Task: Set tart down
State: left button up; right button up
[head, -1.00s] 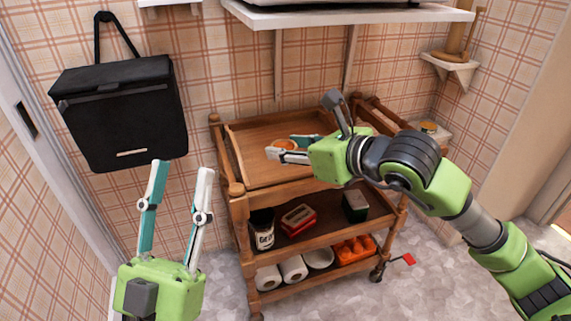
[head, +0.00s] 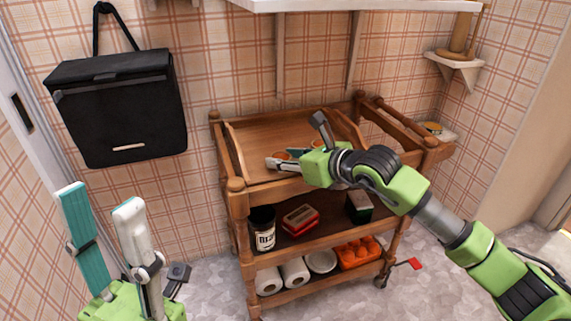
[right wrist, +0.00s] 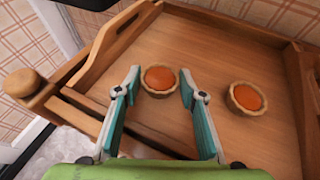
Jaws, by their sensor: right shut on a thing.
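My right gripper (right wrist: 160,88) is shut on a tart (right wrist: 160,79) with an orange filling and brown crust, one finger on each side. In the head view this tart (head: 283,155) is partly hidden by my right gripper (head: 283,158), low over the left part of the wooden trolley's top tray (head: 262,135). I cannot tell whether its base touches the tray. A second, similar tart (right wrist: 247,97) sits on the tray to the right. My left gripper (head: 99,199) is open and empty, away from the trolley at the lower left.
The tray has raised wooden sides and a corner post (right wrist: 24,84) near the held tart. Bare board surrounds both tarts. The lower shelves hold a dark jar (head: 263,230), a red box (head: 300,220), paper rolls and an orange carton (head: 358,252). A black bag (head: 120,112) hangs on the wall.

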jog(key=shift+f, duration=0.2)
jog(key=o, duration=1.1)
